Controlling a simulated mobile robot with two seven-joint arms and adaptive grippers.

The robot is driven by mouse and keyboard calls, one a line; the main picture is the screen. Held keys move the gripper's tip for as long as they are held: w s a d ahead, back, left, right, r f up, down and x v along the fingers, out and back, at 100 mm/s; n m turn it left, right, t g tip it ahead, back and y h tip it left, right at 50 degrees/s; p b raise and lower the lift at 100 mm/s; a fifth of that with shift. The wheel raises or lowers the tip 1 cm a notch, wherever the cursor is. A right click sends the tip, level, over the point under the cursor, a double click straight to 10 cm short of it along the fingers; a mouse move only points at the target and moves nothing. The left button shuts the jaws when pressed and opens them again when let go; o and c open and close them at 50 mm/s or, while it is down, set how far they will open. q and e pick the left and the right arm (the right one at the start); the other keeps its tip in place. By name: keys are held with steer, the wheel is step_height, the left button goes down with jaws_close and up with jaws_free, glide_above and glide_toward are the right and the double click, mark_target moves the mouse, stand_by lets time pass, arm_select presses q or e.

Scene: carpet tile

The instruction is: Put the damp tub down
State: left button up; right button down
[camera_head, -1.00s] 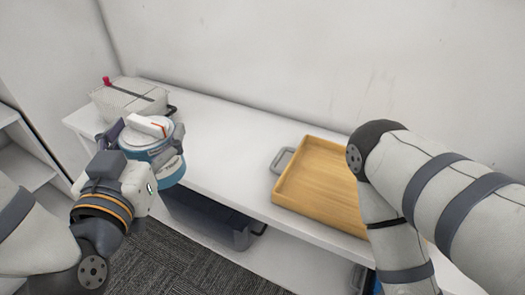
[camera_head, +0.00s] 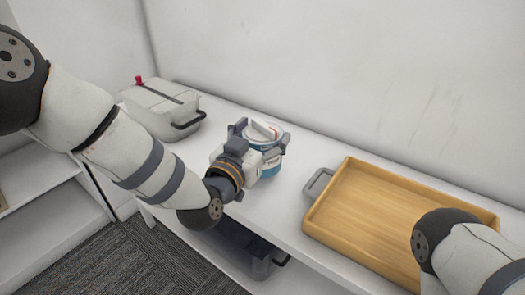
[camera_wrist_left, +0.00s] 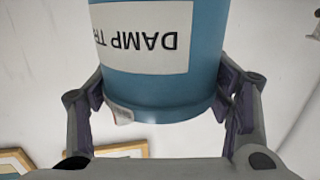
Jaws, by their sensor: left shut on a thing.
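The damp tub is a blue cylinder (camera_head: 272,166) with a pale lid that has a white and orange piece on top. It is over the white shelf top, between the grey box and the wooden tray. My left gripper (camera_head: 259,148) is shut around its side. In the left wrist view the tub (camera_wrist_left: 212,85) fills the middle, its white label reading "DAMP TR" upside down, with a finger on each side. Whether its base touches the shelf I cannot tell. My right arm shows at the lower right; its gripper is out of view.
A wooden tray (camera_head: 385,205) with grey handles lies to the right on the white shelf top (camera_head: 222,115). A grey lidded box (camera_head: 160,108) with a red knob stands at the left. A dark bin (camera_head: 240,250) sits on the lower shelf. The wall rises close behind.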

arm_select(q)
steer(key=f, duration=0.3)
steer(key=shift+w+f+b, duration=0.3)
steer(key=shift+f+b, duration=0.05)
steer(key=shift+f, duration=0.05)
steer(key=shift+r, duration=0.15)
steer(key=o, duration=0.9)
steer(key=shift+f, duration=0.25)
steer(key=o, duration=0.5)
steer(key=shift+c, duration=0.2)
steer(key=shift+r, duration=0.15)
